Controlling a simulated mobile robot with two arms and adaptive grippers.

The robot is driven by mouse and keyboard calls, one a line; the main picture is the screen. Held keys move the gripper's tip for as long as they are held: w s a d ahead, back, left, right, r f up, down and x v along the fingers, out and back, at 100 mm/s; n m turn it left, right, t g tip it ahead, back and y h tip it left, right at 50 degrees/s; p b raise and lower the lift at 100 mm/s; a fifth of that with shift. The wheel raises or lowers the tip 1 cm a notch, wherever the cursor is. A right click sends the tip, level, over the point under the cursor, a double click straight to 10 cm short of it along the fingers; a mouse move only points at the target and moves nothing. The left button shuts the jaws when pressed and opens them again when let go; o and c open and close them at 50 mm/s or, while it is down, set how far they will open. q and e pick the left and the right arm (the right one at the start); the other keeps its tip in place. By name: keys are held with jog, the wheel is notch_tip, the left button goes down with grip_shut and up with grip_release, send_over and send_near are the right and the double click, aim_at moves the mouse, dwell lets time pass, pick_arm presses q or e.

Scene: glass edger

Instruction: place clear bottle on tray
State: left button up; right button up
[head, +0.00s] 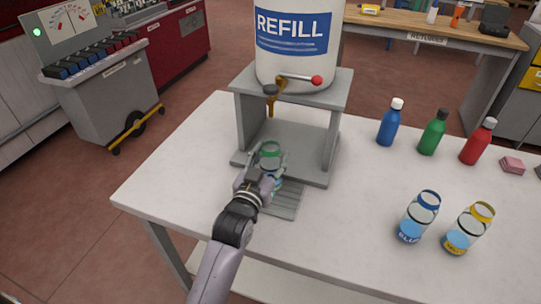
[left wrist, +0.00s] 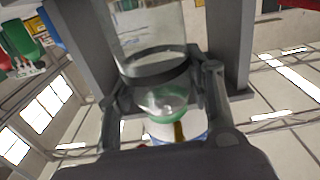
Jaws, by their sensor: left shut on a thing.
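A clear bottle with a green rim (head: 270,149) is upright in my left gripper (head: 262,178), which is shut around it. In the left wrist view the clear bottle (left wrist: 155,45) shows between the two fingers of the gripper (left wrist: 163,88). A grey slatted tray (head: 287,205) lies on the white table at the front of the dispenser stand. The gripper and bottle are over or at the tray's back left part. The bottle's base is mostly hidden by the gripper, so I cannot tell whether it touches the tray. My right gripper is out of view.
A white REFILL tank (head: 292,60) with a tap (head: 270,98) stands on a grey stand (head: 333,145) behind the bottle. Clear bottles with blue (head: 420,215) and yellow (head: 469,229) rims stand right. Coloured bottles (head: 433,133) stand farther back. The table's left part is clear.

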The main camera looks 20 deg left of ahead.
pick_arm(q)
jog(key=shift+f, duration=0.15)
jog(key=o, duration=1.2)
